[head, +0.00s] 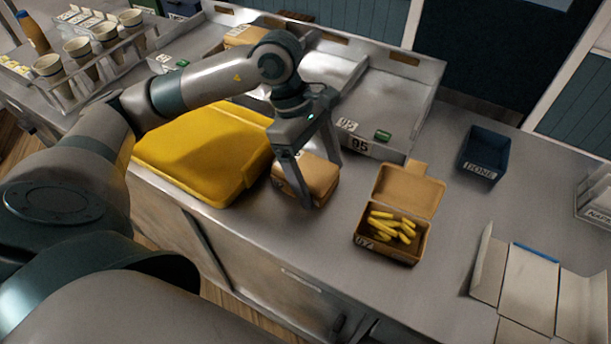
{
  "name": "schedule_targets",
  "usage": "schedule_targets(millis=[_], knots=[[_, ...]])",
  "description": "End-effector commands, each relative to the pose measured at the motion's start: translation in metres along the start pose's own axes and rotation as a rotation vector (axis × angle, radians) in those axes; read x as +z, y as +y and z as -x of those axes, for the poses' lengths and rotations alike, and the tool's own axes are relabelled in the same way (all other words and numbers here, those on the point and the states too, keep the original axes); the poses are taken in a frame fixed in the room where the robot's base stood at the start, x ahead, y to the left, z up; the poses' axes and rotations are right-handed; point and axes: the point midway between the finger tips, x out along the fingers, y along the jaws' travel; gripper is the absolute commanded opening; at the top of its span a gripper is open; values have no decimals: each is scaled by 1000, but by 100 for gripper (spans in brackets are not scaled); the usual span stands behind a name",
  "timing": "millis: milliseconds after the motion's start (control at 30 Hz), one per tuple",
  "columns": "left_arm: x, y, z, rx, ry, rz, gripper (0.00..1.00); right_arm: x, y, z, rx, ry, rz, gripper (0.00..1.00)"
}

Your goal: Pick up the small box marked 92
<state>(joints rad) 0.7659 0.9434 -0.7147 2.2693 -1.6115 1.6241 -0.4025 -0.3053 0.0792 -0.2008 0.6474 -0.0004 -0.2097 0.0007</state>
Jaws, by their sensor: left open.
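A small closed brown box (319,184) sits on the steel counter, right of the yellow lid or tray. A label on it is mostly hidden by my gripper, so I cannot read its number. My left gripper (318,176) is open over this box, one finger in front of its near left side and the other towards its far side. I cannot tell whether the fingers touch it. My right gripper is out of view.
A large yellow container (205,150) lies left of the gripper. Steel trays, one marked 95 (359,146), stand behind. A dark blue bin marked DONE (482,156) is at the right, with an unfolded carton (527,290) in front. Cups (77,48) stand in a rack far left.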

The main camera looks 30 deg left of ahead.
Motion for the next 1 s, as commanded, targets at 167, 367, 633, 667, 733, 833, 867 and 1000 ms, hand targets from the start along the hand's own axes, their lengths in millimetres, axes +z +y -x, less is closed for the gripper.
schedule_targets(millis=[167,367,633,667,733,833,867,1000], knots=[[0,0,-4,1,0,-1,84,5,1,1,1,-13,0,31],[0,0,-4,1,0,-1,84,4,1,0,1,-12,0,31],[0,0,-4,1,0,-1,72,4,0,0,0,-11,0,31],[0,0,-4,1,0,-1,65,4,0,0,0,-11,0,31],[0,0,-4,1,0,-1,48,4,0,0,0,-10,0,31],[0,0,-4,1,0,-1,36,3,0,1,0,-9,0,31],[0,0,-4,1,0,-1,36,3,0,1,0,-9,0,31],[0,0,-4,1,0,-1,36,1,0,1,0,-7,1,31]])
